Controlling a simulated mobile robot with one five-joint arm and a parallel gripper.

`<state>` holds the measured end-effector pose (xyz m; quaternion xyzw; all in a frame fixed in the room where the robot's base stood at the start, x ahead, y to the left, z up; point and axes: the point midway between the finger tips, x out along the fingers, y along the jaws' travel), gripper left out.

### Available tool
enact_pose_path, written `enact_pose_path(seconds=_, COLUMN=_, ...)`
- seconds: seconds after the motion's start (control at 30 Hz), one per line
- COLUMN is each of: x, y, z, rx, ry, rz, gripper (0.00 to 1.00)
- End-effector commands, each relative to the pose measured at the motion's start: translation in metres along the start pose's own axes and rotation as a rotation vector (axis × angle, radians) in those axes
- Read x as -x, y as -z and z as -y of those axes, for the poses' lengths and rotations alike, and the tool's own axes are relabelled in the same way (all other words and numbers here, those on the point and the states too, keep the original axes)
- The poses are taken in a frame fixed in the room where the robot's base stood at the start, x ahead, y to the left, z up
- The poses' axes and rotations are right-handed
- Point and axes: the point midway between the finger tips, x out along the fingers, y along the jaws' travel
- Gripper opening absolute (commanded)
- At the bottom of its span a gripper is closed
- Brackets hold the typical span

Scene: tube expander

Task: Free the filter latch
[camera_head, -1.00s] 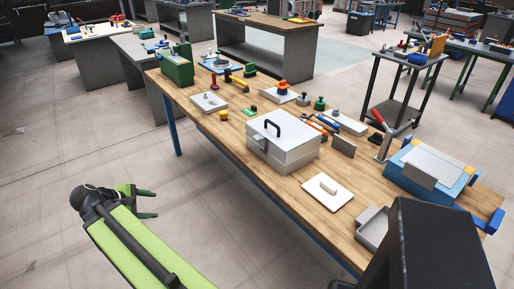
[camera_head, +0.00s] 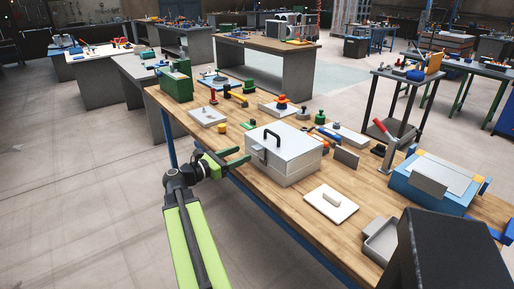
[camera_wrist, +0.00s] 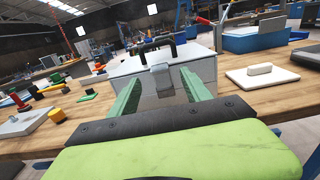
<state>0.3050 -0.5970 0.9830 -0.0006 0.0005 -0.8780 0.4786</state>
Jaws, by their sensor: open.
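A light grey metal box (camera_head: 290,158) with a black handle (camera_head: 272,130) on its lid stands near the front edge of the wooden bench. A grey latch (camera_wrist: 161,76) sits on the box's front face in the wrist view; it also shows in the head view (camera_head: 259,155), partly near the gripper. My gripper (camera_head: 241,156) is in front of the box, its green fingers pointing towards the latch. In the wrist view the two fingers (camera_wrist: 160,84) are apart, with the latch between them in the picture. I cannot tell the remaining gap; nothing is held.
A white plate with a grip (camera_head: 331,203) lies right of the box, and a grey tray (camera_head: 382,240) beyond it. A blue machine (camera_head: 435,183) and a red-handled lever (camera_head: 384,140) stand farther right. Small coloured parts lie left of the box. The floor left of the bench is clear.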

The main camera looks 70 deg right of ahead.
Motion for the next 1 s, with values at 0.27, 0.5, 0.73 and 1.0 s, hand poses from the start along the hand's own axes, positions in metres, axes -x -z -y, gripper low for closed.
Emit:
enact_pose_path(seconds=0.27, x=-0.062, y=0.0, z=-0.001, rx=0.0, ry=0.002, rz=-0.001, gripper=0.56)
enact_pose_path(seconds=0.5, x=-0.082, y=0.0, z=-0.001, rx=0.0, ry=0.0, rz=-0.001, gripper=0.56)
enact_pose_path(seconds=0.73, x=-0.082, y=0.0, z=-0.001, rx=0.0, ry=0.0, rz=-0.001, gripper=0.56)
enact_pose_path(seconds=1.0, x=-0.082, y=0.0, z=0.0, rx=0.0, ry=0.0, rz=-0.001, gripper=0.22)
